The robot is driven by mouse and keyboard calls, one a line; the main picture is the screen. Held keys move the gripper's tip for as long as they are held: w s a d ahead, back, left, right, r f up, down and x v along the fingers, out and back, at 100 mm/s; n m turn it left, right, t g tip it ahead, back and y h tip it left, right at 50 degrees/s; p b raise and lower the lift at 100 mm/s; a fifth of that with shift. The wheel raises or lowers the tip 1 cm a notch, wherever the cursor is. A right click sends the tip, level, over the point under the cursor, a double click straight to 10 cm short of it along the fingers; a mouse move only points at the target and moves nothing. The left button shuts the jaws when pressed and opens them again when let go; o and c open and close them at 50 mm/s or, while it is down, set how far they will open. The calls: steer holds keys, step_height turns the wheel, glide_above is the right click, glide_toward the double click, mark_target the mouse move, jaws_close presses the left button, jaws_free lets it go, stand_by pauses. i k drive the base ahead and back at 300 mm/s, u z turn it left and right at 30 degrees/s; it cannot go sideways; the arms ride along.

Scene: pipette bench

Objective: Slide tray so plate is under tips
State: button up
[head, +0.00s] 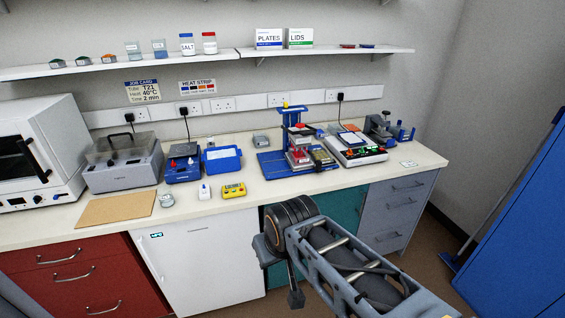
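A blue stand (287,131) with an upright frame and a yellow-topped knob stands on the bench right of centre. A red-and-white block (298,156) sits low in its frame; I cannot tell which part is the tray. A dark block with a tan top (321,156) sits just to its right on the blue base (269,163). The plate and the tips are too small to tell apart. My arm reaches in from the lower right, in front of the bench. A dark end part (296,298) hangs below it, and its fingers cannot be made out.
A white device with a dark, lit front (357,151) stands close right of the stand. Left of it are a blue box (222,159), a yellow device (233,190) and a white bottle (204,191). The bench front (300,187) before the stand is clear.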

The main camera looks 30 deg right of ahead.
mark_target(317, 165)
steer(key=u, duration=0.05)
steer(key=i, duration=1.15)
steer(key=z, duration=0.75)
